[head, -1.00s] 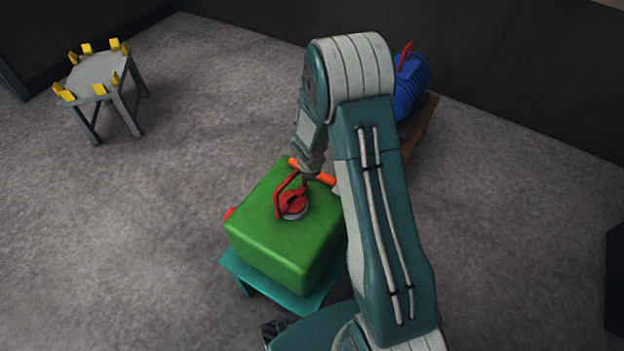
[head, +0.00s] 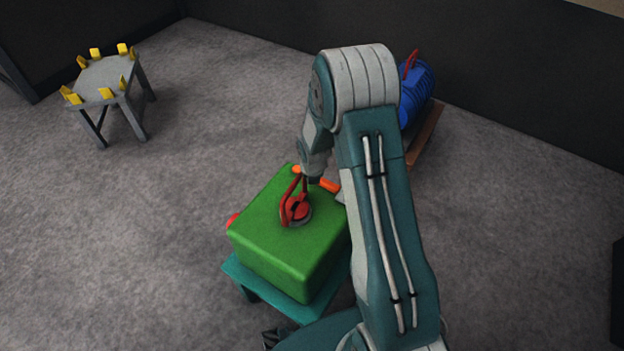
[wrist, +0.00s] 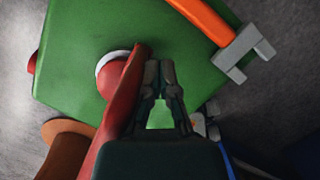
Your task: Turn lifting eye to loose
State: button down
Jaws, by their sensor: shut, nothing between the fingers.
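The red lifting eye (head: 291,210) stands on a pale round seat on top of the green casting (head: 275,245). Its loop looks narrow, almost edge-on, in the head view. In the wrist view the lifting eye (wrist: 122,100) runs as a long red bar just left of my fingers, with its round red hub and pale collar beyond. My gripper (wrist: 159,68) is shut and empty, with its fingertips beside the loop, touching or very close to it. In the head view my gripper (head: 306,187) is small and partly hidden by the wrist.
An orange-handled tool with a grey jawed head (wrist: 243,54) lies on the casting's far side. The casting rests on a teal stand (head: 265,290). A blue ribbed object (head: 415,90) is behind my arm. A grey table with yellow blocks (head: 104,75) stands far left, with open floor between.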

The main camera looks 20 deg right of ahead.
jog(key=s+a+r+m, duration=0.1)
jog(key=s+r+m, duration=0.25)
jog(key=r, duration=0.65)
jog(key=s+a+r+m, duration=0.1)
jog(key=s+r+m, duration=0.25)
jog(key=r, duration=0.75)
jog(key=s+a+r+m+t, duration=0.1)
jog(key=s+r+m, duration=0.6)
jog(key=s+m, duration=0.3)
jog(key=s+a+r+m+t, duration=0.1)
jog(key=s+r+m, duration=0.6)
jog(key=s+m, duration=0.4)
jog(key=shift+s+a+m+t+y, duration=0.2)
jog(key=shift+a+m+t+y, duration=0.15)
jog(key=shift+m, duration=2.35)
